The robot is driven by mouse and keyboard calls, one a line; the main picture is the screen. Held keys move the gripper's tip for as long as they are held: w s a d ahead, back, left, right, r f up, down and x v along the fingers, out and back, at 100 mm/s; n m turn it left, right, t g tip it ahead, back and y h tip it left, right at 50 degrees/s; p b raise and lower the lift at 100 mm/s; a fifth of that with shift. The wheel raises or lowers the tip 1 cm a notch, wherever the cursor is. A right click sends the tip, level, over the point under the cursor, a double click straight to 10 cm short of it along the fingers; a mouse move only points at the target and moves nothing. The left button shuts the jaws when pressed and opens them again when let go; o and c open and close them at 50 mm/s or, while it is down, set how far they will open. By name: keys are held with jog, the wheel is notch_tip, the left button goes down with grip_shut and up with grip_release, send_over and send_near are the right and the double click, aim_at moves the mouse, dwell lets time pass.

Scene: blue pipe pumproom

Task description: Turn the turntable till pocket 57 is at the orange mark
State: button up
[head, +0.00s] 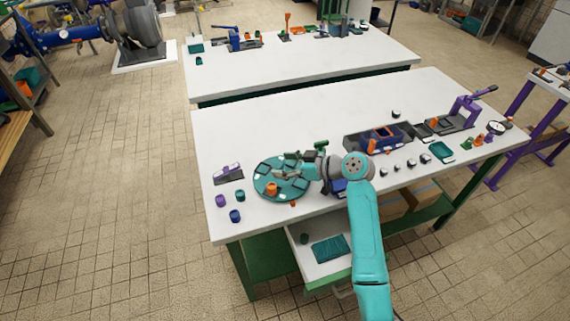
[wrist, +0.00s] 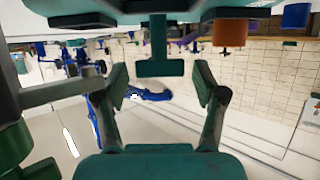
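The turntable (head: 267,167) is a round teal disc at the left of the near table, with dark pockets and pale labels. The labels are too small to read, so I cannot tell which pocket is 57. A small orange spot (head: 293,204) shows by its front rim; I cannot tell if it is the mark. My gripper (head: 303,160) is over the disc's back right part. In the wrist view, which looks upside down, my gripper (wrist: 162,82) is open. A teal T-shaped post (wrist: 160,67) shows between its fingers, with gaps on both sides.
An orange cylinder (head: 271,188) stands on the disc. Purple (head: 220,201) and blue (head: 235,216) cylinders stand left of it. A purple device (head: 229,173) lies behind them. A dark tray (head: 378,137) and several small blocks are to the right. The table's back left is clear.

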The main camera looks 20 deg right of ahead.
jog(key=shift+s, duration=0.1)
jog(key=v, duration=1.2)
jog(key=shift+f, duration=0.1)
